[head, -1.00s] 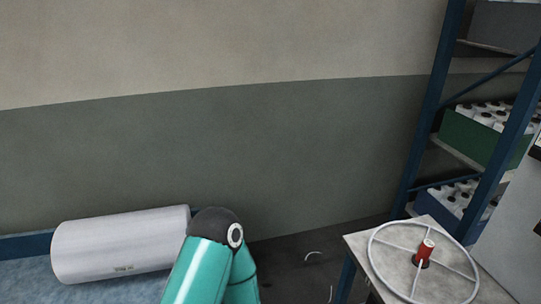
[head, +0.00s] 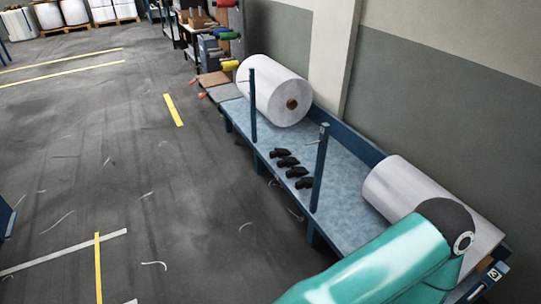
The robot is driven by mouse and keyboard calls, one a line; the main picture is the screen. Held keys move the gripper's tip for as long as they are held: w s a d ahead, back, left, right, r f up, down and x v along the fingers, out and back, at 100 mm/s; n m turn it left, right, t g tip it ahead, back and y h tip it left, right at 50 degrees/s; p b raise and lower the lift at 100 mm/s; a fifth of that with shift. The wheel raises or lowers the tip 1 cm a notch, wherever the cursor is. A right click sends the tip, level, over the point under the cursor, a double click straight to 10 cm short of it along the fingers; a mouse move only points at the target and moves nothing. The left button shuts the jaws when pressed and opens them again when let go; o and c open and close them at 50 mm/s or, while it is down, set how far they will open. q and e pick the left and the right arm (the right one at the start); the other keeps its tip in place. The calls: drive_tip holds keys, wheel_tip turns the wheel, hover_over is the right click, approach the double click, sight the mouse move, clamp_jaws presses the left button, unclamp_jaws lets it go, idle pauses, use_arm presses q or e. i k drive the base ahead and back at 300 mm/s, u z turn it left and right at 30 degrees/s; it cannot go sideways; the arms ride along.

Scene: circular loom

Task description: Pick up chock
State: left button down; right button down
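Several small black pieces that look like chocks (head: 288,161) lie in a row on the blue bench top, near its front edge between two upright posts. They are small in the view, so their exact shape is hard to tell. Neither of my grippers is in view. A teal link of one of my arms shows at the bottom right, well apart from the black pieces.
The long low blue bench (head: 345,205) carries a white roll (head: 273,90) at its far end and another white roll (head: 405,190) at its near end. Blue posts (head: 320,168) rise from its front edge. The grey floor (head: 150,190) to the left is mostly clear, with scattered scraps.

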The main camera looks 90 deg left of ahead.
sight(307, 183)
drive_tip(key=z, duration=1.05)
drive_tip(key=i, duration=0.15)
drive_tip(key=u, duration=2.35)
drive_tip(key=i, duration=0.15)
drive_tip(key=u, duration=1.55)
drive_tip(key=i, duration=0.6)
drive_tip(key=z, duration=0.4)
drive_tip(key=k, duration=0.6)
drive_tip(key=u, duration=0.2)
